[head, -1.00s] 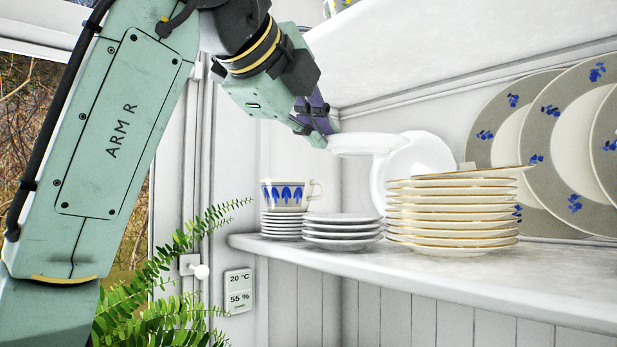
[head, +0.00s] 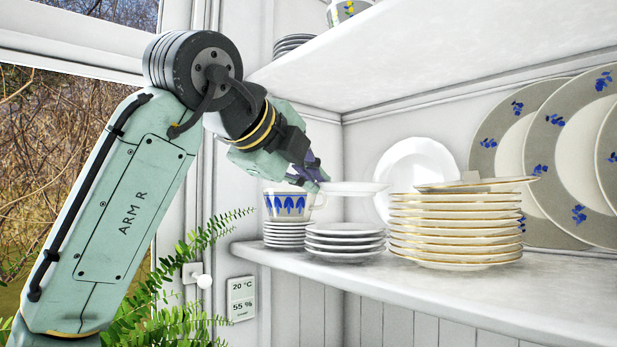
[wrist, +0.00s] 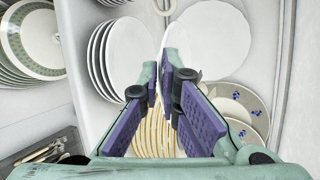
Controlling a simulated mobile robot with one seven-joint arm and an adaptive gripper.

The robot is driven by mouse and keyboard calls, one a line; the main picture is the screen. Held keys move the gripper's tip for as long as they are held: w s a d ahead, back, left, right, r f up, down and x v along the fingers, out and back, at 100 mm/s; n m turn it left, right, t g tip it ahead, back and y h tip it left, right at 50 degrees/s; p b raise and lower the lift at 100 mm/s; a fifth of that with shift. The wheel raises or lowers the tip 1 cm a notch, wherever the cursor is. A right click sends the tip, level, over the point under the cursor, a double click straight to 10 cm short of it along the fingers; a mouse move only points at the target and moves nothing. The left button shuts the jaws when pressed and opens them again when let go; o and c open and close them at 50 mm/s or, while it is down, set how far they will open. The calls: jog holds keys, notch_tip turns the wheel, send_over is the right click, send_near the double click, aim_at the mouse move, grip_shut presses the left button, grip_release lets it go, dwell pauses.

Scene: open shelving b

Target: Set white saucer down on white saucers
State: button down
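My gripper (head: 322,180) is shut on the near-left rim of a white saucer (head: 355,188). The saucer is held roughly level, with a clear gap above a short stack of white saucers (head: 345,243) on the shelf. The stack stands between a cup-topped pile and a gold-rimmed stack. In the wrist view, the fingers (wrist: 163,72) are close together at the tips.
A taller stack of gold-rimmed plates (head: 455,235) stands close to the right, its top plate tilted. A blue-patterned cup (head: 288,205) sits on smaller saucers (head: 287,235) to the left. A white plate (head: 405,165) leans behind. An upper shelf (head: 420,50) overhangs.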

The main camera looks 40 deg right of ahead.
jog(key=shift+f, duration=0.35)
jog(key=c, duration=1.8)
grip_release()
jog(key=shift+r, duration=0.15)
jog(key=b+v, duration=0.2)
jog(key=v, duration=1)
jog(key=shift+r, duration=0.3)
